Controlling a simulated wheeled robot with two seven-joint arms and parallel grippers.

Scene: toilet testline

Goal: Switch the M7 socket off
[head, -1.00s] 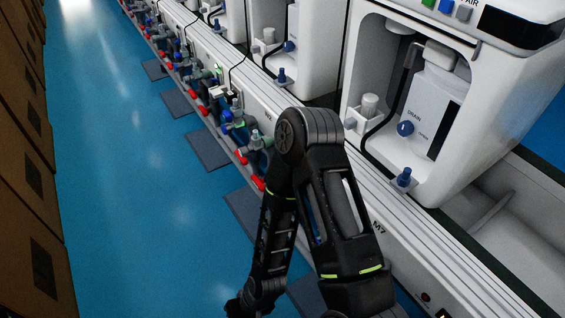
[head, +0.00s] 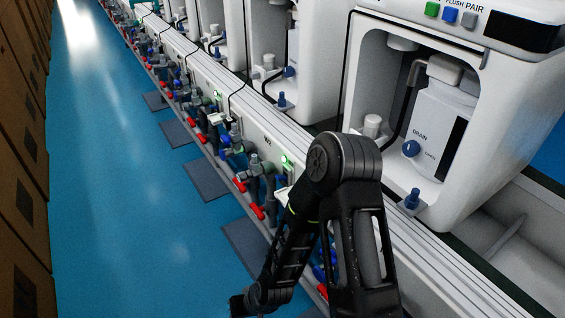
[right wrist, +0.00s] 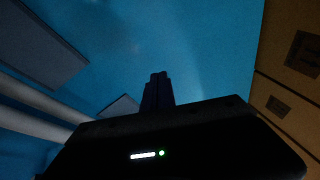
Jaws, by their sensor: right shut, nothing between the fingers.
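A socket with a green light (head: 287,161) is on the white rail's side panel, just left of my right arm's elbow in the head view. I cannot read its label, and no M7 label shows now. My black right arm covers part of the panel to its right. My right gripper (right wrist: 158,76) shows in the right wrist view with its fingers together and empty, over blue floor. No socket shows in that view. In the head view the arm's lower end is at the bottom edge, over the floor beside the rail. My left gripper is not in view.
Pipes and valves with red handles (head: 256,211) run along the rail's lower side. Dark mats (head: 205,181) lie on the blue floor. Brown boxes line the left; the aisle (head: 120,200) between is clear.

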